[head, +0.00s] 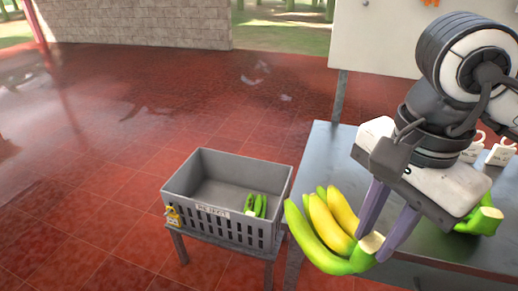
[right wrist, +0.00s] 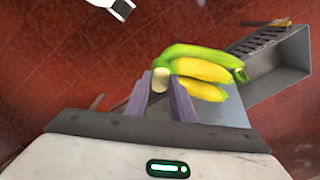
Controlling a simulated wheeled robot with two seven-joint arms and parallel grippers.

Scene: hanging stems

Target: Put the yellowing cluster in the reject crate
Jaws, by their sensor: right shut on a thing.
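The yellowing cluster (head: 340,212) is a bunch of bananas, some yellow and some green, with a pale cut stem end. My right gripper (head: 372,238) is shut on its stem and holds it near the table's left edge, to the right of the reject crate. In the right wrist view the cluster (right wrist: 203,69) extends to the right from the fingers (right wrist: 163,88). The reject crate (head: 212,225) is a grey slatted bin with a label on its front. A small green bunch (head: 255,205) lies inside it at the right. My left gripper is not in view.
The crate rests on a low stand (head: 230,246) beside the grey metal table (head: 325,150). Another green cluster (head: 479,220) shows at the right, partly behind my gripper. White tags (head: 500,153) stand farther back. The crate's left part is empty.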

